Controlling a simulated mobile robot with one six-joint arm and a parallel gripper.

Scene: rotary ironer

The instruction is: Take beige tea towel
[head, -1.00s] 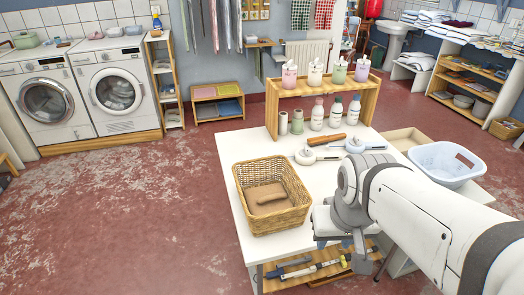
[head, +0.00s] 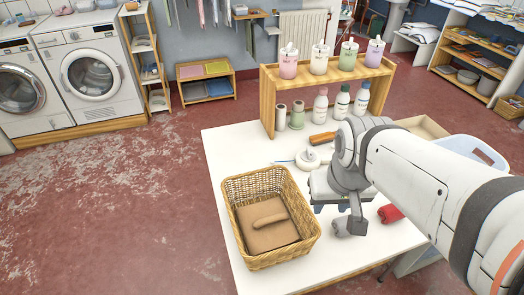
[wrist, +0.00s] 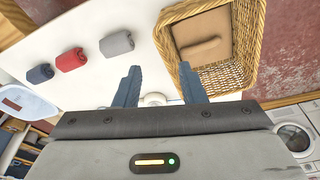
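A beige roll (head: 269,221) lies on a flat tan piece (head: 270,238) inside the wicker basket (head: 304,240), on the white table. In the wrist view the beige roll (wrist: 199,48) shows in the basket (wrist: 246,40) at upper right. I cannot tell for sure whether the roll or the flat piece is the tea towel. My gripper (wrist: 160,84) is open, with its two fingers apart and no towel between them. In the head view it hangs over the table just right of the basket, its fingertips partly hidden by the wrist.
A grey roll (wrist: 116,42), a red roll (wrist: 71,60) and a navy roll (wrist: 40,74) lie on the table (wrist: 100,15). A wooden rack (head: 268,101) with bottles stands at the back. A pale blue tub (head: 455,143) is at the right.

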